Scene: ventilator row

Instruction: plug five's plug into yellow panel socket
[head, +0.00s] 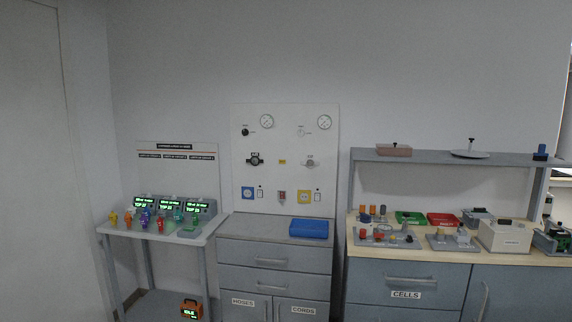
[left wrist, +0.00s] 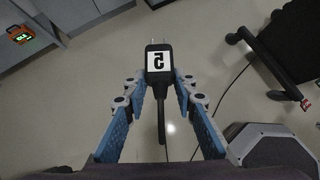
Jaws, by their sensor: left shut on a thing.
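The black plug (left wrist: 159,62) with a white label "5" is in the left wrist view, its metal prongs pointing up in the picture. My left gripper (left wrist: 160,83) is shut on it, with a blue finger on each side. The plug's black cord hangs down between the fingers. The yellow socket (head: 304,197) is low on the white wall panel (head: 285,140) in the head view, right of a blue socket (head: 248,193). The plug and my grippers do not show in the head view. My right gripper is not in view.
Below the panel stands a grey drawer cabinet (head: 273,255) with a blue tray (head: 309,228) on top. A table with ventilator monitors (head: 172,208) is at left, a workbench (head: 404,285) at right. A wheeled chair base (left wrist: 285,55) shows in the wrist view.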

